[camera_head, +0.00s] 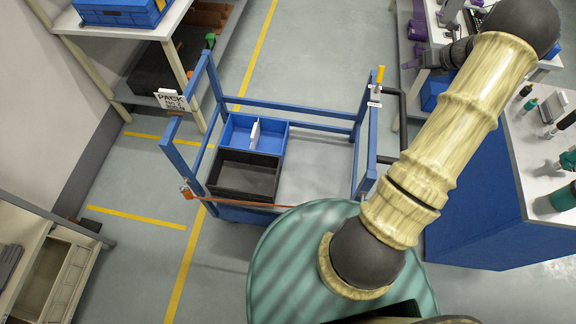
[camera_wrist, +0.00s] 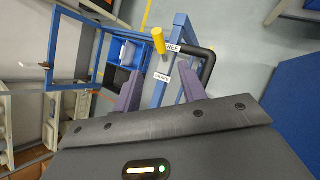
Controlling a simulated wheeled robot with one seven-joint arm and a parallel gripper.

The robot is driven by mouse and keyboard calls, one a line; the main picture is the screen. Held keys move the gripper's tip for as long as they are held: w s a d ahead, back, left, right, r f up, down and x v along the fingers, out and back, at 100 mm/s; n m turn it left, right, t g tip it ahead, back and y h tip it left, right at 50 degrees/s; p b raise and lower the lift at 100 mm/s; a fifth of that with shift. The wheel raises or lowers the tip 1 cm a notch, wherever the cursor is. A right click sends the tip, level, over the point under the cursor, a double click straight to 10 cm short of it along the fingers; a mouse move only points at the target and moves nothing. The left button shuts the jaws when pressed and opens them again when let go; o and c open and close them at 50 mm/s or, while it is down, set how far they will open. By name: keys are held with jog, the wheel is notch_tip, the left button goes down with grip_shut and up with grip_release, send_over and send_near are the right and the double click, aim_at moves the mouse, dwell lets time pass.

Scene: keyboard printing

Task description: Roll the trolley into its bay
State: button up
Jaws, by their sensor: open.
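The trolley (camera_head: 290,107) has a blue frame and stands in the middle of the head view. It carries a blue bin (camera_head: 268,135) and a black bin (camera_head: 247,178) on its left side. Its black handle (camera_head: 402,105) is on the right, near a yellow-topped peg (camera_head: 379,75). The handle also shows in the wrist view (camera_wrist: 207,62). My gripper (camera_wrist: 160,88) is open and empty, its purple fingers apart and pointing toward the trolley's handle end. I cannot tell whether it touches the trolley. Yellow floor lines (camera_head: 137,217) mark a space left of the trolley.
A shelf bench (camera_head: 110,32) with a blue crate (camera_head: 125,10) and a PACK sign (camera_head: 172,101) stands at upper left. A pale drawer unit (camera_head: 62,285) is at lower left. A blue-sided workbench (camera_head: 480,200) stands close on the right. Grey floor is clear around the yellow lines.

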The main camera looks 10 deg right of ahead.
jog(key=s+a+r+n+g+h, duration=0.1)
jog(key=s+a+r+n+g, duration=0.1)
jog(key=a+n, duration=0.75)
jog(key=s+a+r+n+g, duration=0.25)
jog(key=a+n, duration=0.45)
jog(key=a, duration=0.6)
jog(key=s+a+r+n+h, duration=0.2)
jog(key=s+a+n, duration=1.2)
jog(key=n, duration=0.5)
jog(key=shift+s+a+r+h, duration=0.15)
jog(key=shift+s+r+h, duration=0.25)
jog(key=shift+s, duration=0.4)
jog(key=shift+c, duration=0.5)
jog(key=shift+a, duration=0.1)
